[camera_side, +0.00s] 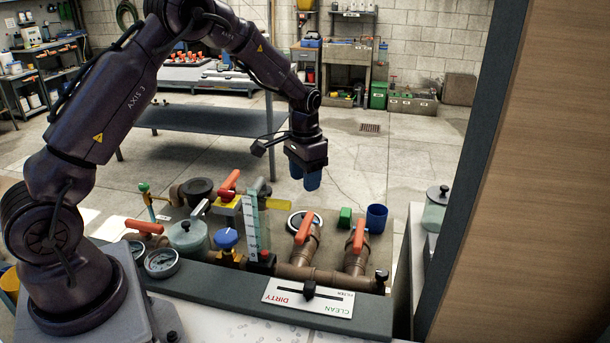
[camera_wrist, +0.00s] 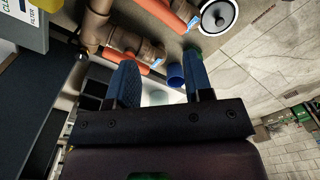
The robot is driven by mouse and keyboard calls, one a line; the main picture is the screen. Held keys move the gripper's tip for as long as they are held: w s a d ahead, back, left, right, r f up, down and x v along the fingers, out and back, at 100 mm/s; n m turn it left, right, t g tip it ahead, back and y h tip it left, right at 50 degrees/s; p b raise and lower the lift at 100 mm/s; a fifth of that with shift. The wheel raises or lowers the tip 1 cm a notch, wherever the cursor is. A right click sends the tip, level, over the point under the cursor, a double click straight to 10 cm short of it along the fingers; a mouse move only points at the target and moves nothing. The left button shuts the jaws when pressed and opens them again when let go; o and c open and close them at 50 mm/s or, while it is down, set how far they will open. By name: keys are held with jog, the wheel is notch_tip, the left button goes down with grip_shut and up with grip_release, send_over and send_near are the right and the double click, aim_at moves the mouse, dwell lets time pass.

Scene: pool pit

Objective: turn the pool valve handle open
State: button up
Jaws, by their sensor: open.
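Several orange valve handles sit on brown pipes in the side view: a right handle (camera_side: 359,236), a middle handle (camera_side: 304,228), a rear-left handle (camera_side: 230,184) and a far-left handle (camera_side: 146,226). I cannot tell which one is the pool valve. My gripper (camera_side: 305,180) hangs above and behind the middle and right handles, blue fingers pointing down, touching nothing. In the wrist view my gripper (camera_wrist: 162,66) is open and empty. One orange handle (camera_wrist: 158,14) lies beyond the fingers there; another (camera_wrist: 118,56) is partly hidden by the left finger.
A blue cup (camera_side: 376,218) and green block (camera_side: 345,217) stand behind the right handle. A clear gauge column (camera_side: 251,222) rises left of the middle handle. A lidded jar (camera_side: 437,209) stands at right, near a wood panel (camera_side: 530,190). A DIRTY/CLEAN plate (camera_side: 325,302) lies in front.

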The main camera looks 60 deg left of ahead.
jog(key=w+a+r+m+t+y, duration=0.1)
jog(key=w+a+m+t+y, duration=0.3)
jog(key=w+a+m+y, duration=0.3)
jog(key=w+d+r+m+t+h, duration=0.25)
jog(key=w+m+t, duration=0.2)
jog(key=m, duration=0.65)
jog(key=m+g+h, duration=0.5)
jog(key=m+g, duration=0.4)
jog(key=m, duration=0.1)
send_over(305, 224)
notch_tip(305, 224, down, 4)
jog(key=shift+t+y, duration=0.25)
notch_tip(305, 224, down, 12)
jog(key=shift+f, duration=0.25)
